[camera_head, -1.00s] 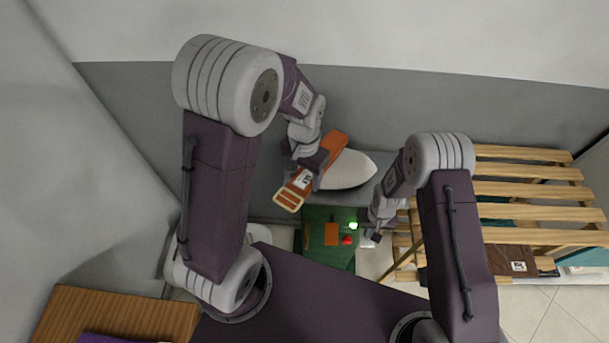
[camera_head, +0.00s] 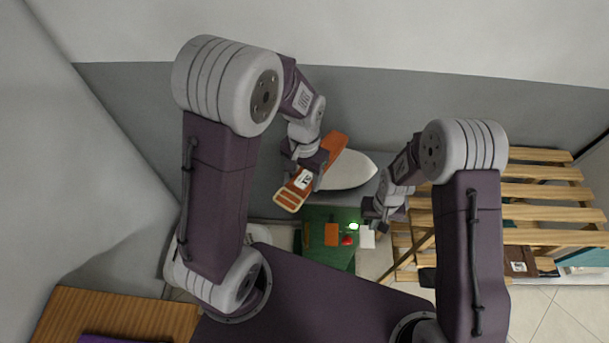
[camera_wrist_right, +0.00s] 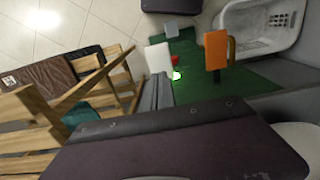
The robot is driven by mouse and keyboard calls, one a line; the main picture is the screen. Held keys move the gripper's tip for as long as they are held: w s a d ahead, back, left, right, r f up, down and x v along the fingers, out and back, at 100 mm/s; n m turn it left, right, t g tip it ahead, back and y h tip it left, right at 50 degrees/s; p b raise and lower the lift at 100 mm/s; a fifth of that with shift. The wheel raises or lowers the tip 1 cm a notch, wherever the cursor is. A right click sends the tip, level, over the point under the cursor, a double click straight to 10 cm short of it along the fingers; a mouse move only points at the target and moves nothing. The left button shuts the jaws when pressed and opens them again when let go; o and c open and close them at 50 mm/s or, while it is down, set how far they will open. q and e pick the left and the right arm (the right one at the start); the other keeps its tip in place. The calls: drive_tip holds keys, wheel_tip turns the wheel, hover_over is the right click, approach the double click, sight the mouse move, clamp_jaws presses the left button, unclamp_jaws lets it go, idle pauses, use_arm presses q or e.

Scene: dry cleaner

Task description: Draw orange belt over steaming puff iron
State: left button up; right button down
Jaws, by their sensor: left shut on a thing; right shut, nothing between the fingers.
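The orange belt (camera_head: 332,148) is a flat strip with a white tag and a striped lower-left end. It slants across the left part of the white puff iron (camera_head: 350,170) in the head view; whether it touches the surface I cannot tell. My left gripper (camera_head: 309,170) is shut on the belt near its middle and hides part of it. My right gripper (camera_head: 374,216) is shut and empty, low and right of the puff iron, apart from the belt.
Below the puff iron is a green panel (camera_head: 318,250) with an orange plate (camera_head: 331,234), a red button (camera_head: 347,240), a lit green lamp (camera_head: 354,226) and a white plate (camera_head: 367,238). A slatted wooden rack (camera_head: 540,190) stands right. A white basket (camera_wrist_right: 268,28) shows in the wrist view.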

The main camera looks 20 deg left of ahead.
wheel_tip(320, 180, up, 10)
drive_tip(key=shift+f, duration=0.15)
idle(0.5)
